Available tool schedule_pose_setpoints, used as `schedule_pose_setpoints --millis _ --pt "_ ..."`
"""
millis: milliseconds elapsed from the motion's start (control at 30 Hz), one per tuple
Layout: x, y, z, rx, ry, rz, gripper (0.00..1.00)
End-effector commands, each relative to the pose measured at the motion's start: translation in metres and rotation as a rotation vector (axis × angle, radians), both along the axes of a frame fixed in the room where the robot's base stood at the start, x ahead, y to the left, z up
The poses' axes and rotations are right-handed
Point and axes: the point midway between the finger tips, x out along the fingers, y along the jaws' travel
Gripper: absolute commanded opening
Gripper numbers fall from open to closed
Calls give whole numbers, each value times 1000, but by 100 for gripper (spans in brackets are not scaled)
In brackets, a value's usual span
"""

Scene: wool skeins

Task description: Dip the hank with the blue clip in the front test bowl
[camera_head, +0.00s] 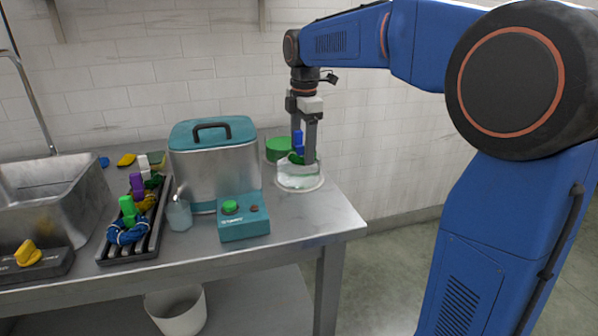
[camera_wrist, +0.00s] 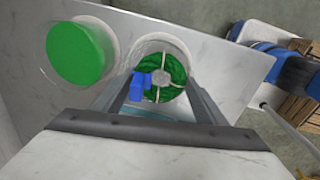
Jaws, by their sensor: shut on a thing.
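My gripper (camera_head: 305,155) points down at the front test bowl (camera_head: 300,184), a clear bowl at the counter's right end. It is shut on the hank (camera_head: 296,158), a green skein with a blue clip (camera_head: 298,137). In the wrist view the hank (camera_wrist: 174,72) is a green ring with pale ties, within the bowl's round outline, and the blue clip (camera_wrist: 141,82) is beside the left finger. The hank is at the bowl's mouth or inside it; I cannot tell how deep. A second bowl with green contents (camera_head: 278,147) stands behind; it also shows in the wrist view (camera_wrist: 80,53).
A steel pot (camera_head: 210,175) with a teal lid stands left of the bowls. A teal button box (camera_head: 243,220) and small jar (camera_head: 179,215) stand before it. A dark rack (camera_head: 118,252) holds several clipped hanks beside the sink (camera_head: 50,205). The counter's front right corner is clear.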

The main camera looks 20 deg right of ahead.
Motion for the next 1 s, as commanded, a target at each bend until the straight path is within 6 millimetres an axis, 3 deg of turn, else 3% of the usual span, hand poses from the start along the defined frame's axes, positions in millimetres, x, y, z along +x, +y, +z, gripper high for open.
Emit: schedule_pose_setpoints --millis 33,500,1000 --pt "-3 3 -36 0 69 0 45" --pt "-4 4 -7 0 74 0 45" --pt "-5 3 -4 -1 76 0 45"
